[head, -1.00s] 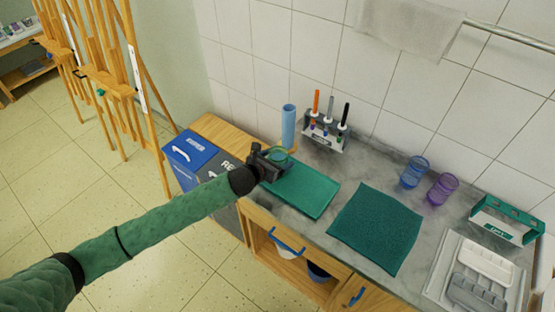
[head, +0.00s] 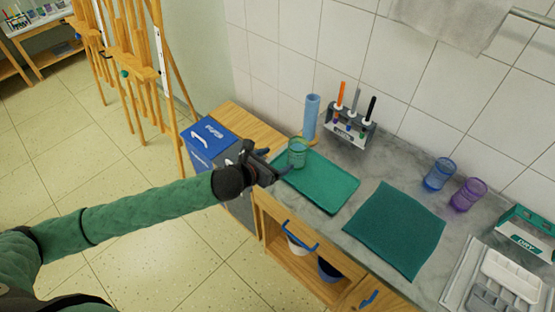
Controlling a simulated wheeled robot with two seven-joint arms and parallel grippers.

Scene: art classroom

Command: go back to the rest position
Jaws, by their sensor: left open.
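My left arm comes in from the left and reaches to the counter's left end. My left gripper (head: 272,168) is open and empty, at the left edge of the green tray (head: 325,190). A clear green cup (head: 297,152) stands upright at the tray's back left corner, just beyond the gripper and apart from it as far as I can see. My right gripper is not in view.
A dark green cloth (head: 395,230) lies on the grey counter. Blue (head: 439,174) and purple (head: 468,194) cups stand near the wall. A marker rack (head: 350,127) and blue roll (head: 311,118) stand behind the tray. A blue bin (head: 208,142) and easels (head: 135,65) are left.

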